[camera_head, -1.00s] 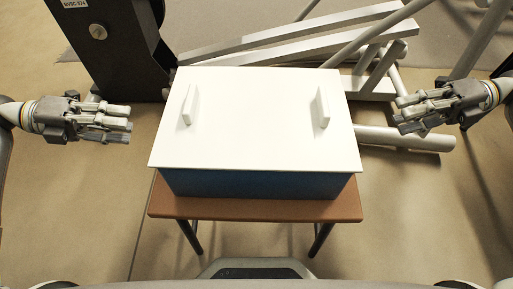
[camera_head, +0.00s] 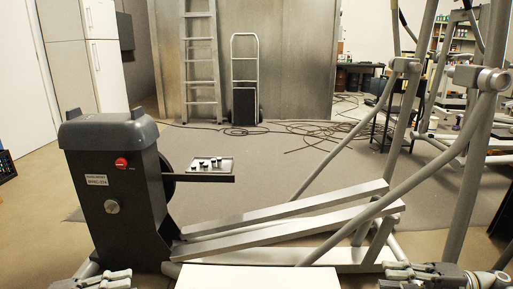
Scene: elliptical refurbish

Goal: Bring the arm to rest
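My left gripper (camera_head: 118,278) is at the bottom left edge, partly cut off by the picture. My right gripper (camera_head: 396,271) is at the bottom right, its fingers pointing left. Both are apart from the white box lid (camera_head: 257,278), whose far edge shows at the bottom centre between them. I see nothing held in either gripper, but the finger gaps are not clear. The lid's handles and the table under the box are out of view.
An elliptical machine stands ahead, with a dark housing (camera_head: 112,190), red knob (camera_head: 121,162) and pale rails (camera_head: 285,215). A small tray (camera_head: 205,178) with little parts sits beside the housing. A ladder (camera_head: 201,65), hand truck (camera_head: 244,85) and cables (camera_head: 325,130) lie farther back.

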